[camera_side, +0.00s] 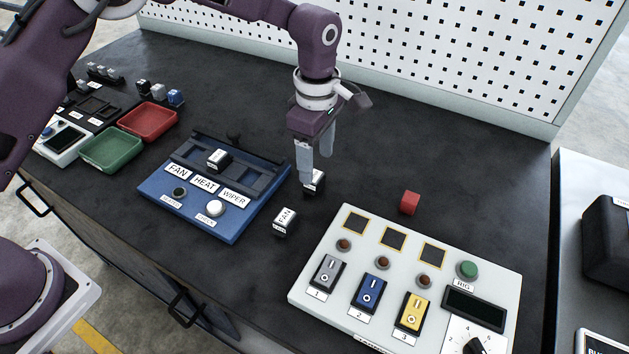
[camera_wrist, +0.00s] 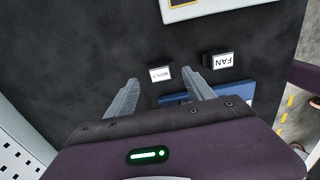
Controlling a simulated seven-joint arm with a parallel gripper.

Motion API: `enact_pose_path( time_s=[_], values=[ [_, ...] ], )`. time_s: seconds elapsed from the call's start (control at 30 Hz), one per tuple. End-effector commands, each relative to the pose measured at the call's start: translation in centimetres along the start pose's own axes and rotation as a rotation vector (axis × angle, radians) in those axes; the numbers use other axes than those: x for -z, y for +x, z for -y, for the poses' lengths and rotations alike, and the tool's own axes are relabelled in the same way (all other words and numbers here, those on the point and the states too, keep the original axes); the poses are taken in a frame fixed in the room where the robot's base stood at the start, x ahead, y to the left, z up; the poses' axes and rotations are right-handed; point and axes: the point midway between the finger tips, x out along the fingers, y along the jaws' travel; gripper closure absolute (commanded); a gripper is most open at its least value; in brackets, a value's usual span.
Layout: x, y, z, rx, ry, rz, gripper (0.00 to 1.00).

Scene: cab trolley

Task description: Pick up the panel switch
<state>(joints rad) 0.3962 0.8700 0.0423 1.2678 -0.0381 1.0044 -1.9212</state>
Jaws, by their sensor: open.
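My gripper (camera_side: 316,170) is open and points down over the black worktop, right of the blue panel. A black switch with a white label (camera_side: 315,184) is at its fingertips, partly hidden by a finger. In the wrist view this switch (camera_wrist: 160,74) appears between the two fingertips (camera_wrist: 162,77), and its label is too small to read surely. A third switch (camera_side: 218,158) sits in the blue panel (camera_side: 228,231), above the HEAT label.
A white control box (camera_side: 301,287) with rockers and lamps stands at the front right. A red block (camera_side: 410,202) lies behind it. Red (camera_side: 175,124) and green (camera_side: 137,153) trays are at left. A white pegboard (camera_side: 450,60) bounds the back. The worktop behind my gripper is clear.

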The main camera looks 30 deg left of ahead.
Motion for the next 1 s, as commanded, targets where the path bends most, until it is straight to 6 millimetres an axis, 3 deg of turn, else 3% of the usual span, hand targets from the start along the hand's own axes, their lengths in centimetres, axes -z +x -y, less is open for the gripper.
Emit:
enact_pose_path(
  time_s=[0.2, 0.47, 0.77, 1.0],
  values=[
    [0.5, 3.8, -0.1, 0.002, 0.001, 0.0, 0.38],
    [0.5, 4.3, -0.1, 0.0, 0.002, 0.0, 0.38],
    [0.4, 4.2, -0.1, 0.0, 0.002, 0.0, 0.97],
    [0.4, 4.1, -0.1, -0.001, 0.002, 0.001, 1.0]
  ],
)
